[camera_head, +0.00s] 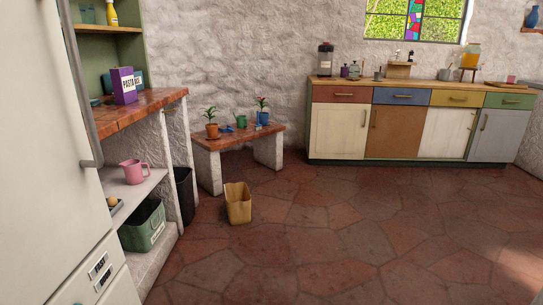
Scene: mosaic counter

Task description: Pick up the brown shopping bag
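The brown shopping bag (238,206) stands upright on the stone floor, left of the middle of the head view. Its top looks open. It is apart from the small bench behind it and from the shelf unit to its left. Neither of my grippers shows in the head view, and nothing covers the bag.
A low bench (210,146) with potted plants stands behind the bag. A black bin (184,195) and a shelf unit (153,184) with a green crate (142,226) are at the left. A white fridge (40,130) fills the left edge. The stone floor (370,240) is clear at the right.

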